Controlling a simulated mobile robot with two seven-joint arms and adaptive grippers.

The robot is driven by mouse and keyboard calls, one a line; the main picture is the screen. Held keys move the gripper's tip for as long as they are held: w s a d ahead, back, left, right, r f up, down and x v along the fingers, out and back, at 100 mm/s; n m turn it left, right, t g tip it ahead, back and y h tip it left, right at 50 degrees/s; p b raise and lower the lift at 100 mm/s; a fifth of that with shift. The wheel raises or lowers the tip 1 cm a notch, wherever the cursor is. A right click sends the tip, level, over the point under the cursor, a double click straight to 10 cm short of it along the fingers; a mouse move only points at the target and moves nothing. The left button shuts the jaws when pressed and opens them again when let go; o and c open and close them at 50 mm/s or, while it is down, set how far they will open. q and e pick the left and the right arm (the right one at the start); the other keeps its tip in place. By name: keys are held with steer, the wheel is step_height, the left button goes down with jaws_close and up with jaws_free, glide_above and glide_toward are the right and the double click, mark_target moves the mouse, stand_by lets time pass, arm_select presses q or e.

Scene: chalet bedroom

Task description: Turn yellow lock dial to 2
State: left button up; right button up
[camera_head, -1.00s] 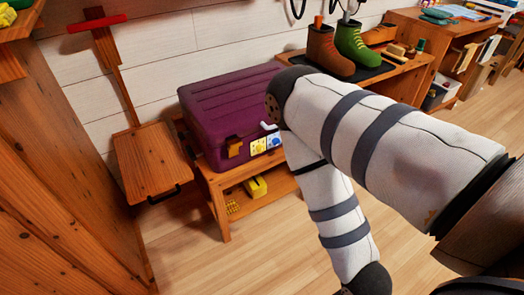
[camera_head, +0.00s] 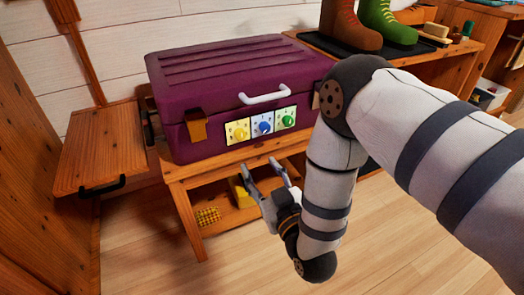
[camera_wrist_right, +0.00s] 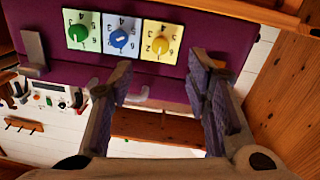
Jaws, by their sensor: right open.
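The yellow lock dial (camera_head: 238,132) is at the left end of a row of dials on the front of a purple suitcase (camera_head: 230,75). Beside it are a blue dial (camera_head: 263,124) and a green dial (camera_head: 287,117). My right gripper (camera_head: 267,174) is open and empty, below and in front of the dials, apart from them. In the right wrist view the yellow dial (camera_wrist_right: 160,44) appears turned over, just above the gap between the open fingers (camera_wrist_right: 160,72). The dial's exact setting is too small to read surely. My left gripper is not in view.
The suitcase rests on a wooden bench (camera_head: 180,172); its white handle (camera_head: 264,95) juts out above the dials. A yellow object (camera_head: 241,192) lies on the lower shelf. Boots (camera_head: 388,22) stand on a tray at right. The floor in front is clear.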

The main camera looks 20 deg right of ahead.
mark_target(242, 137)
steer(key=w+b, duration=0.1)
steer(key=w, duration=0.4)
steer(key=w+b, duration=0.2)
steer(key=w, duration=0.4)
steer(key=shift+w+r, duration=0.2)
steer(key=shift+w, duration=0.05)
steer(key=shift+w+r, duration=0.1)
steer(key=shift+w, duration=0.3)
jaws_close()
